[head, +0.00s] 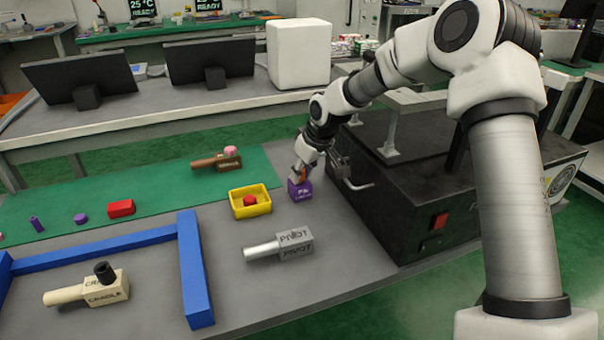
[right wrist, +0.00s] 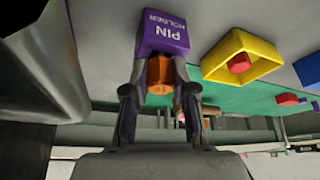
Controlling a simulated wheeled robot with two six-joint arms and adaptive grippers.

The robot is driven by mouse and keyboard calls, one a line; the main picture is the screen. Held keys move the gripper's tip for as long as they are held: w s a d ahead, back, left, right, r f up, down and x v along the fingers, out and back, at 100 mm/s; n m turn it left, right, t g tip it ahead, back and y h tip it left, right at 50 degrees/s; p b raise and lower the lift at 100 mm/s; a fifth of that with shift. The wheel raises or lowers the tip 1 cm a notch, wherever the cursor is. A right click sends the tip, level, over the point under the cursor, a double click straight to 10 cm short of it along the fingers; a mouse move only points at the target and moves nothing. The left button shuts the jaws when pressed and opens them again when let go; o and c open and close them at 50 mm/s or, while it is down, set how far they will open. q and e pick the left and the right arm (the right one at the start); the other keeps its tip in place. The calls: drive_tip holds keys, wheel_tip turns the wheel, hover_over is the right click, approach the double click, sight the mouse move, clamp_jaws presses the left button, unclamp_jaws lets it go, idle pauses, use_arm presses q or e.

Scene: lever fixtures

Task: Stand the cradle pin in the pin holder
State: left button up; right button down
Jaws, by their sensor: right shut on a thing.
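The pin holder (head: 300,189) is a small purple labelled block on the grey table, left of the black machine. It also shows in the right wrist view (right wrist: 166,30). My right gripper (head: 303,165) is directly above it. Its fingers are shut on an orange pin (right wrist: 160,72), which I take for the cradle pin. The pin's end meets the holder's top; I cannot tell how deep it sits. The cradle fixture (head: 104,291), a cream block with a handle and a black knob, lies at the front left. My left gripper is out of view.
A yellow tray (head: 236,207) with a red piece stands close left of the holder. The grey pivot fixture (head: 295,244) lies in front. The black machine (head: 410,190) with its handle is close on the right. Blue rails (head: 195,270) border the cradle's area.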

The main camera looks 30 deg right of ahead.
drive_tip(key=shift+f, duration=0.15)
drive_tip(key=c, duration=0.9)
unclamp_jaws()
drive_tip(key=shift+c, duration=0.2)
drive_tip(key=p+v, duration=0.3)
drive_tip(key=v, duration=0.9)
